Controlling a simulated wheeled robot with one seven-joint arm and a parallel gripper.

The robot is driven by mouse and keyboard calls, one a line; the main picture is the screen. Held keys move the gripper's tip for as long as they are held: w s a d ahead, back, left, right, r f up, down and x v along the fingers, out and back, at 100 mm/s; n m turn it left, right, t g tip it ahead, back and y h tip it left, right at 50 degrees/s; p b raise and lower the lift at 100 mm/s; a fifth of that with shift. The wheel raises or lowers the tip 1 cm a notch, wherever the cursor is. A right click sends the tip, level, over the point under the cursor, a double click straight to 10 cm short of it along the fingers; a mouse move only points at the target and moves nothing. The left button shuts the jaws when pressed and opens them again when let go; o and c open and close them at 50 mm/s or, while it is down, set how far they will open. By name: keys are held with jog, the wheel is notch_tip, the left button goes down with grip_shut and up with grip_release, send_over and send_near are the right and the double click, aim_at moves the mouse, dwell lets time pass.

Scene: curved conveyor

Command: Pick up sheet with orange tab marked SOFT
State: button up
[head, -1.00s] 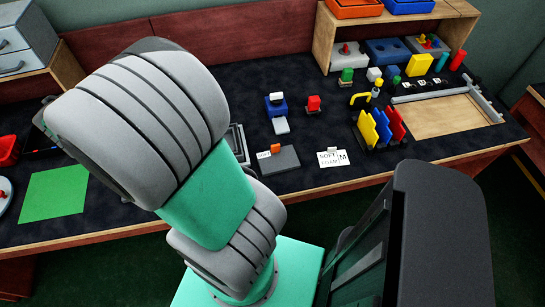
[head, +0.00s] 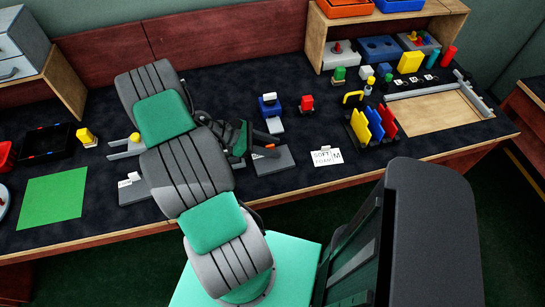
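A flat dark grey sheet (head: 273,162) lies on the black table top, with a small orange tab (head: 270,147) at its far edge. Any lettering on the tab is too small to read. A white card (head: 326,157) printed SOFT FOAM and M lies just right of the sheet. My gripper (head: 256,150) is low over the sheet's far left side, close to the tab. Its fingers are dark and small, partly hidden by my wrist, and I cannot tell whether they touch the tab or how wide they stand.
Another grey sheet with a white tab (head: 133,191) lies left, partly behind my arm. A rack holds blue and yellow panels (head: 361,128) at right. A green mat (head: 52,198) lies far left.

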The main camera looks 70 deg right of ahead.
jog(key=shift+c, duration=0.5)
grip_shut()
